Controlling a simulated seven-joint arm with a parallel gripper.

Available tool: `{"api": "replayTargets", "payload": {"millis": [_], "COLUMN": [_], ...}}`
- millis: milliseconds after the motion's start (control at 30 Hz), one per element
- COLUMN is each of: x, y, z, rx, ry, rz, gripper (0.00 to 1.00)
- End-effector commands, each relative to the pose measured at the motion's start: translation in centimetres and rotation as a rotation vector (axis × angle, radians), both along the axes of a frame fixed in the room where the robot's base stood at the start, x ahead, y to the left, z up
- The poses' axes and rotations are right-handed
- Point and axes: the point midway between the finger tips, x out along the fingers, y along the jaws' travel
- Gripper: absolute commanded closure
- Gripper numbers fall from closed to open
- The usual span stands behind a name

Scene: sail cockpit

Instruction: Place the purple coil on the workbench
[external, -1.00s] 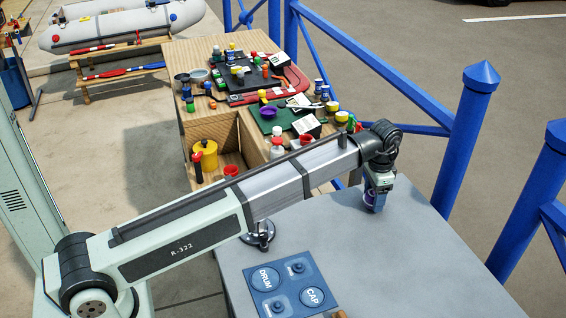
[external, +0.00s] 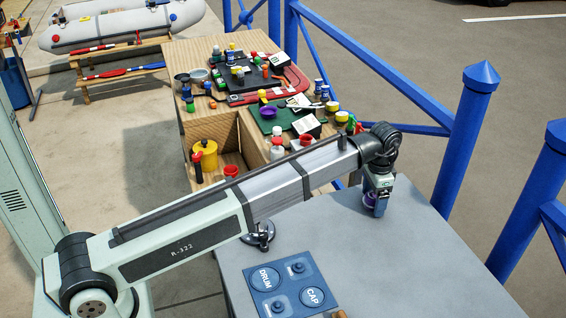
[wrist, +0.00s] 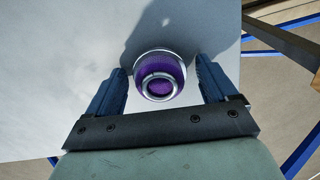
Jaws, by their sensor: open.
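The purple coil (wrist: 158,76) is a short round piece with a silver rim and an open centre. In the wrist view it sits between my gripper's two blue fingers, with a visible gap on each side. In the external view only a little purple of the coil (external: 369,197) shows among the fingers. It appears to stand upright on the grey workbench (external: 440,260). My gripper (external: 377,210) is open around the coil, low over the workbench and pointing down.
A blue panel (external: 290,289) marked DRUM and CAP lies on the front of the workbench, with a metal fitting (external: 258,236) near its left edge. A cluttered wooden table (external: 222,122) stands behind. Blue railings (external: 465,135) run along the right.

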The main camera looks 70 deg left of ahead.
Motion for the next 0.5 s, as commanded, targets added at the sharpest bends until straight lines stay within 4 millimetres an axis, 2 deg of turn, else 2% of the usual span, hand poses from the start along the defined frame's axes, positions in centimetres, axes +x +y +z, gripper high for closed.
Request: {"api": "replayTargets", "payload": {"millis": [167,500], "x": [0.1,0.1], "y": [0.0,0.0], "z": [1.5,7.1], "rx": [0.000,0.001], "ry": [-0.001,-0.002], "rz": [0.000,0.000], "gripper": [0.14,0.14]}}
